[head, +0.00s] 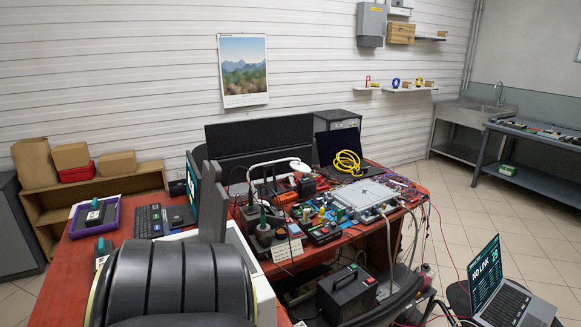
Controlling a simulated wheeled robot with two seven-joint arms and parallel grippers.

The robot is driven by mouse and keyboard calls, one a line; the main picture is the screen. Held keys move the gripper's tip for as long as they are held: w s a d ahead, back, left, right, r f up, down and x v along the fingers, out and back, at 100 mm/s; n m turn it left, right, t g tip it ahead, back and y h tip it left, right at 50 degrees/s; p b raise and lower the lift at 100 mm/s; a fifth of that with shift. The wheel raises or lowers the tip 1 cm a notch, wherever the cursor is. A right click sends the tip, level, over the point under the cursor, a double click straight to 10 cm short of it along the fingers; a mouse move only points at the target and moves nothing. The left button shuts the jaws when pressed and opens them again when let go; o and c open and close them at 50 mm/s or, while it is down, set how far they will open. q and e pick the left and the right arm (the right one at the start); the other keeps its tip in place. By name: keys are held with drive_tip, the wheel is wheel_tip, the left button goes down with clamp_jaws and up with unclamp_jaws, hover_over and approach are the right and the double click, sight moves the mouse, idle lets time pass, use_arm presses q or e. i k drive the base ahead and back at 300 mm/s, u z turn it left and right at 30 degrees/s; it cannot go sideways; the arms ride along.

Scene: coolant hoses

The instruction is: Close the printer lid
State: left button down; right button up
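A white, boxy machine that looks like the printer (262,290) stands at the near edge of the red desk, partly hidden behind a black ribbed shape. A dark grey panel (214,203) stands upright at its back and looks like its raised lid. I cannot be sure where the panel joins the body. Neither of my grippers shows in the head view.
The black ribbed shape (180,280), possibly a chair back, blocks the near side. The red desk (60,280) holds a keyboard (149,221), a purple tray (94,226) and cluttered electronics. A laptop (500,292) stands at right; tiled floor (470,215) is open beyond.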

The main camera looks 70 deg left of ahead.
sight(214, 201)
drive_tip(key=u, duration=0.65)
drive_tip(key=i, duration=1.25)
drive_tip(key=u, duration=1.2)
